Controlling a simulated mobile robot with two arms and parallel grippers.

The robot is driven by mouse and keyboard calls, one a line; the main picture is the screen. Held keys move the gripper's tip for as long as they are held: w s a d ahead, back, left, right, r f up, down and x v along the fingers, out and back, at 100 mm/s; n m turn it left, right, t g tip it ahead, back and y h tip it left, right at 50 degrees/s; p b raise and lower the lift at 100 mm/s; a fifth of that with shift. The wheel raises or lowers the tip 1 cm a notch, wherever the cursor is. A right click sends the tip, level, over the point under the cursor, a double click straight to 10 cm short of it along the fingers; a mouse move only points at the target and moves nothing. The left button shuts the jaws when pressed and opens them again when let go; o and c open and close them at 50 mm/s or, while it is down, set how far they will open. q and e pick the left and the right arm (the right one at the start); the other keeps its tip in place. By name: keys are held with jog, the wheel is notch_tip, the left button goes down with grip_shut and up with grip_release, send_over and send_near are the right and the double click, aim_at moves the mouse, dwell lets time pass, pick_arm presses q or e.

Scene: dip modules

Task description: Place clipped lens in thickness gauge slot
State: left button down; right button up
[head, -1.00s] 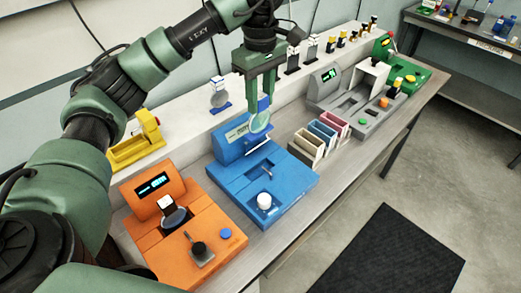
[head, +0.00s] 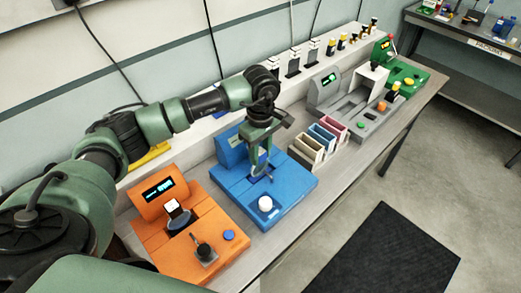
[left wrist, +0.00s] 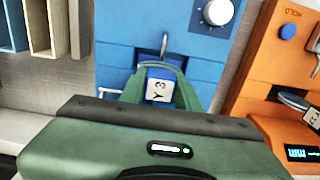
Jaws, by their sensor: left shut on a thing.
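My left gripper (head: 262,165) points down over the middle of the blue gauge (head: 232,182). It is shut on a clip with a white "Y3" face and blue sides, seen between the green fingers in the left wrist view (left wrist: 159,88). The lens below the clip is mostly hidden by the fingers, so I cannot tell whether it is inside the slot. The thin metal probe (left wrist: 164,45) of the blue gauge stands just past the clip. A white knob (head: 265,203) is at the gauge's front. My right gripper is not in view.
An orange device (head: 157,226) at the left holds another white-topped clipped lens (head: 174,208). Pink, blue and tan trays (head: 320,138) stand right of the blue gauge. Grey (head: 350,104) and green (head: 408,76) devices are farther along. A white shelf with several clips runs behind.

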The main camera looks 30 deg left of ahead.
pick_arm(q)
jog(key=c, duration=1.3)
grip_release()
jog(key=shift+o, duration=1.4)
jog(key=shift+r, duration=0.15)
jog(key=shift+r+b, duration=0.25)
jog(key=shift+b, duration=0.1)
notch_tip(320, 180, up, 11)
jog(key=b, duration=0.4)
jog(key=shift+r, duration=0.2)
